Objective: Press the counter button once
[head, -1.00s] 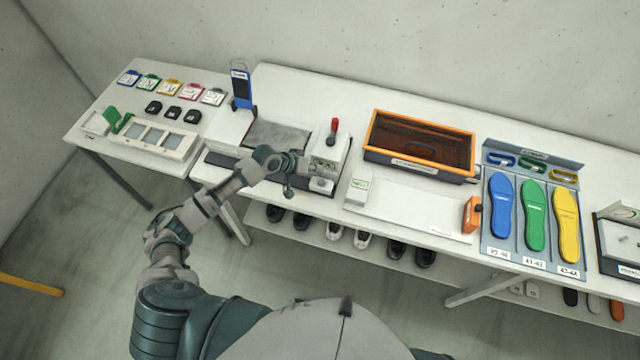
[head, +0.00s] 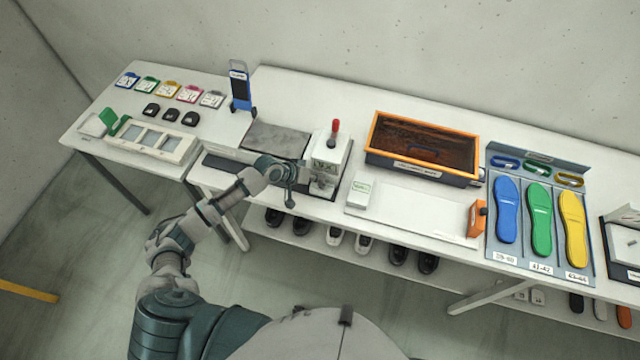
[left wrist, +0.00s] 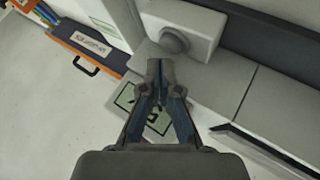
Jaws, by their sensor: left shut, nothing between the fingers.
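A white press-like unit (head: 328,160) with a red-knobbed lever (head: 335,127) and a small green-marked display stands at the front of the long table. In the left wrist view a grey round button (left wrist: 174,40) sits on a white block just beyond my fingertips. A green-bordered panel (left wrist: 128,97) lies partly hidden behind my fingers. My left gripper (head: 291,190) is at the left front side of the unit. In the left wrist view its fingers (left wrist: 160,68) are shut, empty and apart from the button. My right gripper is out of view.
An orange-rimmed bin (head: 420,145) stands behind a white tray (head: 415,215). A small white box (head: 359,195) is at the tray's left end. Coloured insoles (head: 539,217) lie at the right. Shoes sit on the lower shelf.

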